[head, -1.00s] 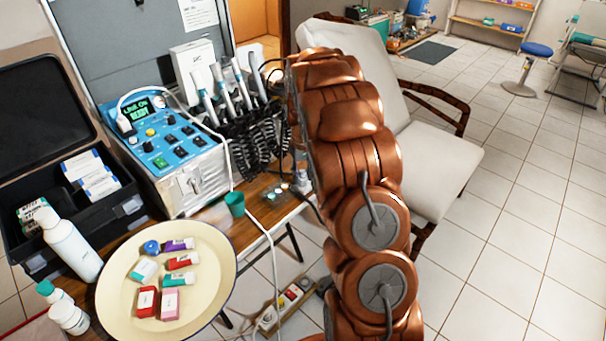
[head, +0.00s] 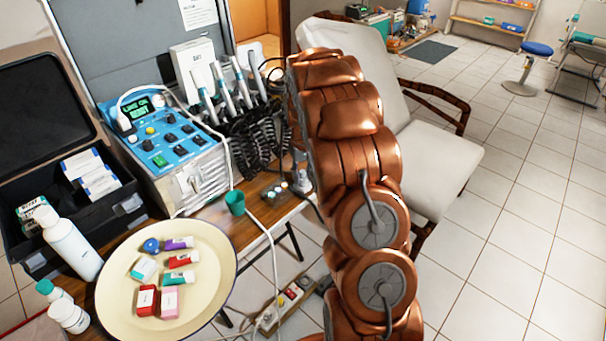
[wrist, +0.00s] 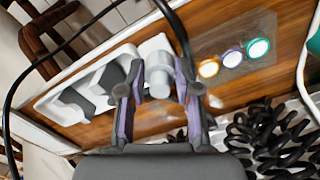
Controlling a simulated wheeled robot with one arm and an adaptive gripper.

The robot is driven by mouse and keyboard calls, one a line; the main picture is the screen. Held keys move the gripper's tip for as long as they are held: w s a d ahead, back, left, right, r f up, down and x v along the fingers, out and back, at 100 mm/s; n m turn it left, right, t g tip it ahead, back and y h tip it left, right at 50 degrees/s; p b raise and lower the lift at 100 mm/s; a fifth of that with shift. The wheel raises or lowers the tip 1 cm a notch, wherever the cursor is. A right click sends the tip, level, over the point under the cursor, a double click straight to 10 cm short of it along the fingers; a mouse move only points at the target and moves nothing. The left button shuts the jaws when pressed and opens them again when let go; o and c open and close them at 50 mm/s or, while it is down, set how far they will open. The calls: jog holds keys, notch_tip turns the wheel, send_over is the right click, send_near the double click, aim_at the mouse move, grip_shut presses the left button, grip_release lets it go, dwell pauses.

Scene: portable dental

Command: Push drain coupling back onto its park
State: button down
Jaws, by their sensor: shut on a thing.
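In the wrist view my gripper (wrist: 158,98) is shut on a pale grey cylindrical piece, which looks like the drain coupling (wrist: 159,78). One dark finger with purple sides lies on each side of it. The coupling stands at the end of a white holder (wrist: 92,75) with dark grey inserts on the wooden table; whether it is fully seated I cannot tell. In the head view my copper arm hides the gripper, and a grey piece shows beside the arm. The blue control unit (head: 165,138) has a lit green display (head: 138,108).
Three ringed round caps (wrist: 232,57), orange, purple and green, lie beside the coupling. A black hose (wrist: 20,70) arcs across the holder. Coiled black cords (wrist: 265,140) hang close by. A green cup (head: 235,203) and a cream tray (head: 215,285) stand on the table.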

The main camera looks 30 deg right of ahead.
aim_at(303, 172)
jog(key=shift+f, duration=0.1)
jog(key=c, duration=0.7)
grip_release()
notch_tip(303, 172, up, 12)
jog(key=shift+r, duration=0.1)
